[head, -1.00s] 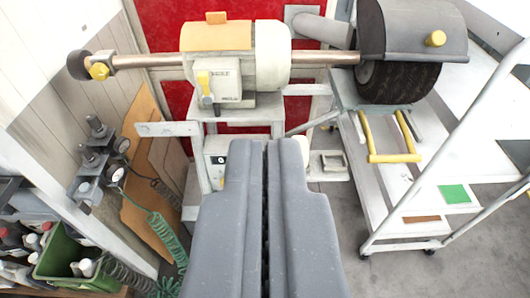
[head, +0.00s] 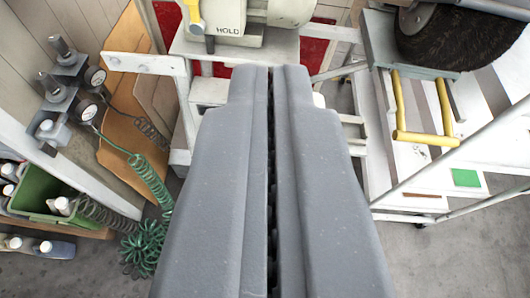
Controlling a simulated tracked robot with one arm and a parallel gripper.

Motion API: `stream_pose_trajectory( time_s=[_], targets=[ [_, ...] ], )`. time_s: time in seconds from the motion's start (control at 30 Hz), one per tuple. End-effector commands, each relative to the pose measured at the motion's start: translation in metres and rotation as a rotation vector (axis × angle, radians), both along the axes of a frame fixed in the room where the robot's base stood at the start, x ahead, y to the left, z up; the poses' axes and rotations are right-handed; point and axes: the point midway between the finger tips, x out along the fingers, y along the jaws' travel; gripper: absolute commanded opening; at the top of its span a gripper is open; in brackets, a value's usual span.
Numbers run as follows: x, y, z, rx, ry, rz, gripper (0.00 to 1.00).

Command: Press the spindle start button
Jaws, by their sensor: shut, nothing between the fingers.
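My gripper (head: 270,72) is shut and empty, pointing away from me into the pale stand below the buffing machine. The machine's grey-white housing (head: 262,14) shows at the top edge, with a "HOLD" label and a yellow lever (head: 193,14). The stand (head: 212,60) carries a pale box (head: 209,92), partly seen left of the fingers. I cannot make out the spindle start button; the fingers cover the middle of the stand. I cannot tell whether the fingertips touch anything.
The dark brush wheel (head: 450,42) and a yellow handle frame (head: 425,137) are at the right, above a white shelf cart (head: 400,190). Gauges (head: 88,108), green coiled hose (head: 145,245) and a green bin (head: 38,190) are at the left. Grey floor is open at lower right.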

Motion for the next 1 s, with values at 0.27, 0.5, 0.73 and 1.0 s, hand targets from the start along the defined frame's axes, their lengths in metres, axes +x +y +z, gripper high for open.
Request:
stream_pose_trajectory(
  time_s=[0.27, 0.5, 0.73, 1.0],
  targets=[
    [0.077, -0.008, -0.158, -0.120, 0.166, 0.129, 0.00],
    [0.115, -0.004, -0.295, -0.212, 0.283, 0.260, 0.00],
    [0.128, 0.003, -0.391, -0.271, 0.351, 0.362, 0.00],
    [0.130, 0.007, -0.424, -0.292, 0.371, 0.403, 0.00]
  ],
)
